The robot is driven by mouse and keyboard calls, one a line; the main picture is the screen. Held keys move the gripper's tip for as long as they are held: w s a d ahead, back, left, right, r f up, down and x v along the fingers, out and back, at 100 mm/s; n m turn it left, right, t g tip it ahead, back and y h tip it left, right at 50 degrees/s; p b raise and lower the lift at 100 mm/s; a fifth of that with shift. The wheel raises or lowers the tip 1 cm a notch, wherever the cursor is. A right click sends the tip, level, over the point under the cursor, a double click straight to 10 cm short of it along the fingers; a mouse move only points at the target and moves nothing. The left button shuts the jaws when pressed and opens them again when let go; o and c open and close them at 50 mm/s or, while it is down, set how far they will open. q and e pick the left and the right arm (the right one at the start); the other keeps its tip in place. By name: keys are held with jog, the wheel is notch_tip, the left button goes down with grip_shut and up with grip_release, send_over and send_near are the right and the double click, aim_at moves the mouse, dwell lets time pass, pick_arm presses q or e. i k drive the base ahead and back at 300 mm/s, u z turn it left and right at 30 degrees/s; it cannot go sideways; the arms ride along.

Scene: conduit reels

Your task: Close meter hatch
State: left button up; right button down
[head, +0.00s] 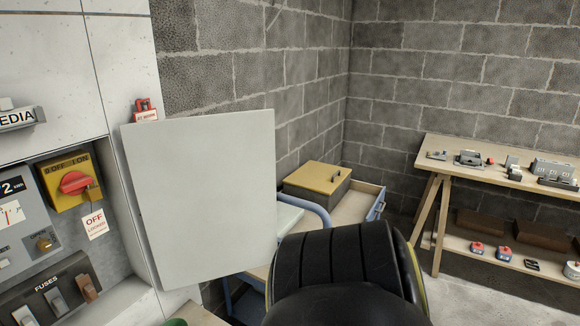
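The meter hatch (200,205) is a plain pale grey panel in the head view. It stands open, swung out from the front of the white cabinet (125,55) at the left. Its hinge side seems to be the left edge, but the hinge itself is hidden. The recess (113,245) to the left of the hatch is uncovered. In it show a yellow switch box with a red rotary handle (75,182), a hanging OFF tag (95,223), a meter face and a fuse row (55,298).
A red tagged device (146,109) shows just above the hatch's top edge. Behind the hatch is a blue-framed cart (378,205) with a yellow-lidded box (318,180). A wooden workbench (500,178) with small parts stands at the right. A block wall closes the back.

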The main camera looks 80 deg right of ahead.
aim_at(204, 186)
jog(key=k, duration=0.8)
jog(key=z, duration=1.4)
jog(key=i, duration=0.35)
jog(key=z, duration=0.05)
